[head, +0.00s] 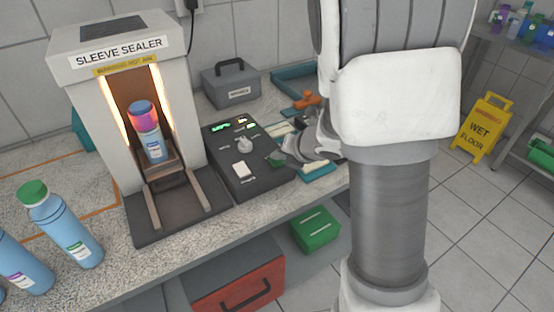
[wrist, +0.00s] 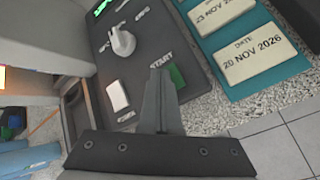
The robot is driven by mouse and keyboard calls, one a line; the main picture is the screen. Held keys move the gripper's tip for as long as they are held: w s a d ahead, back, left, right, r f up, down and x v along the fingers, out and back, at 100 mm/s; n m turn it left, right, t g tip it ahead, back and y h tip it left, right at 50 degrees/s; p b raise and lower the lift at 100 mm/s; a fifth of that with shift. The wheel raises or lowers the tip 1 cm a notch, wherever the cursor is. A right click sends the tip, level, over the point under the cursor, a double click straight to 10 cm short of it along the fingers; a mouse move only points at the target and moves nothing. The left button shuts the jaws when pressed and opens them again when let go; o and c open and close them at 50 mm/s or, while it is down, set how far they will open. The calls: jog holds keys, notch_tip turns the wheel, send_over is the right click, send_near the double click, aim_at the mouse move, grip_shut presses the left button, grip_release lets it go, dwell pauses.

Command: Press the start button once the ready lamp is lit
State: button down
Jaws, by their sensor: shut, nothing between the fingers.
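The control box (head: 262,180) stands right of the sleeve sealer (head: 180,90). It carries a lit green display (head: 220,127), a grey knob (head: 245,145) and a white switch (head: 242,170). Small yellow and green lights (head: 242,121) glow near its top edge; I cannot read which is the ready lamp. The green start button (wrist: 177,76) is beside the START lettering in the wrist view. My gripper (wrist: 160,73) is shut and empty, its tips overlapping the button's left side; I cannot tell whether they touch. A blue bottle (head: 154,146) with a pink-purple sleeve top stands in the glowing sealer.
Blue bottles (head: 68,230) stand at the front left. Teal date plates (wrist: 252,65) lie right of the control box. A grey case (head: 230,85) and an orange tool (head: 305,101) sit behind. A yellow wet-floor sign (head: 483,128) stands on the floor.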

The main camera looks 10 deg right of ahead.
aim_at(279, 163)
jog(key=shift+r+p, duration=0.35)
jog(key=shift+r, duration=0.25)
jog(key=shift+r, duration=0.1)
notch_tip(279, 163, up, 5)
jog(key=p, duration=0.4)
dwell(0.3)
